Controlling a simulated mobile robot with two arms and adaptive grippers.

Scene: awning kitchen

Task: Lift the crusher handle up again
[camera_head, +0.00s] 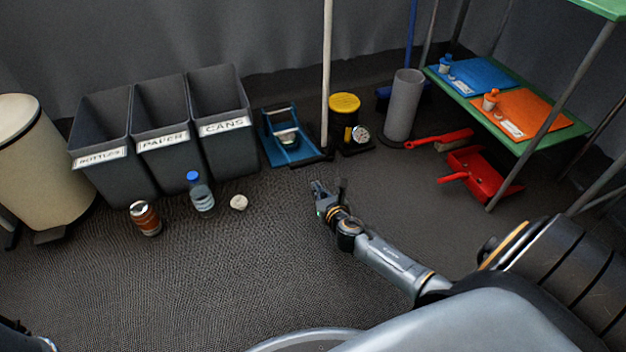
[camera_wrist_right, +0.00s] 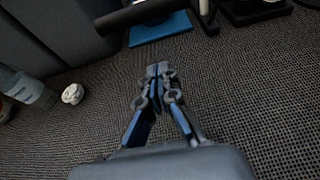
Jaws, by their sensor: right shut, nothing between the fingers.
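The blue can crusher (camera_head: 290,153) stands on the floor right of the bins, with a small can-like item (camera_head: 287,138) inside its frame. A dark bar (camera_head: 312,161), which looks like its handle, lies low across its front. In the right wrist view the dark handle (camera_wrist_right: 135,15) crosses the top, in front of part of the blue base (camera_wrist_right: 160,30). My right gripper (camera_head: 318,187) is shut and empty, in front of the crusher and apart from the handle; its closed fingers show in the wrist view (camera_wrist_right: 158,72). My left gripper is out of view.
Three grey bins (camera_head: 168,155) stand left of the crusher. A pale pole (camera_head: 326,70) and yellow-lidded container (camera_head: 345,104) stand close right.

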